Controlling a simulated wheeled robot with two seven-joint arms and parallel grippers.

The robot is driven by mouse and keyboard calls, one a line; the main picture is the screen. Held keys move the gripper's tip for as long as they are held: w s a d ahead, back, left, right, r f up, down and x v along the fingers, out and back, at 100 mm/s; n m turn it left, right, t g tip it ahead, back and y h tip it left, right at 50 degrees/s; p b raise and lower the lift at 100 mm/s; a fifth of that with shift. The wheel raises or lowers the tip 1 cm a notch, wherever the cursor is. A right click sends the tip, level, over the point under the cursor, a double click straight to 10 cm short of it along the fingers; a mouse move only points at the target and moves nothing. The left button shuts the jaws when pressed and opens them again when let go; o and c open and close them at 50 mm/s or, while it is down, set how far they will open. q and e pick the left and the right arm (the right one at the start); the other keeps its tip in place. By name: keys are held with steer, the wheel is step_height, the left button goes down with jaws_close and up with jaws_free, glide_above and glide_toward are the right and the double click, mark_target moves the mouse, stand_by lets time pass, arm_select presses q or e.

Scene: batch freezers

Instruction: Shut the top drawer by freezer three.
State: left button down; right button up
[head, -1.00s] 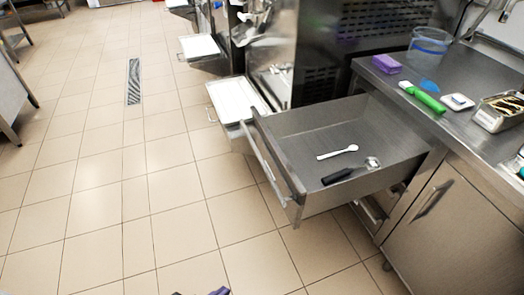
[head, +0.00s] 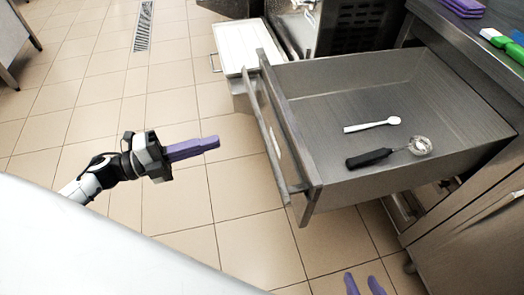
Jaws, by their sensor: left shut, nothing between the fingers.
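The top drawer (head: 400,85), a grey metal box, is pulled far out from under the counter in the head view. Its front panel (head: 288,130) faces left and carries a long bar handle (head: 268,135). Inside lie a white spoon (head: 372,126) and a black-handled utensil with a round metal head (head: 385,157). My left gripper (head: 212,144), with purple fingers, is shut and empty, left of the handle and apart from it. My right gripper (head: 365,285) shows only two purple fingertips at the bottom edge, spread apart and empty, below the drawer's near side.
A white-topped drawer or tray (head: 240,47) sticks out just beyond the open drawer. The counter (head: 455,40) at right holds a purple stack (head: 465,7) and a green-handled tool (head: 515,50). Tiled floor (head: 110,110) is free on the left.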

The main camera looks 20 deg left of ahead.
arm_select(q)
steer(key=m+g, duration=0.1)
steer(key=m, duration=0.1)
glide_toward(277, 133)
steer(key=shift+h, duration=0.4)
steer(key=x, duration=0.6)
steer(key=shift+w+f, duration=0.4)
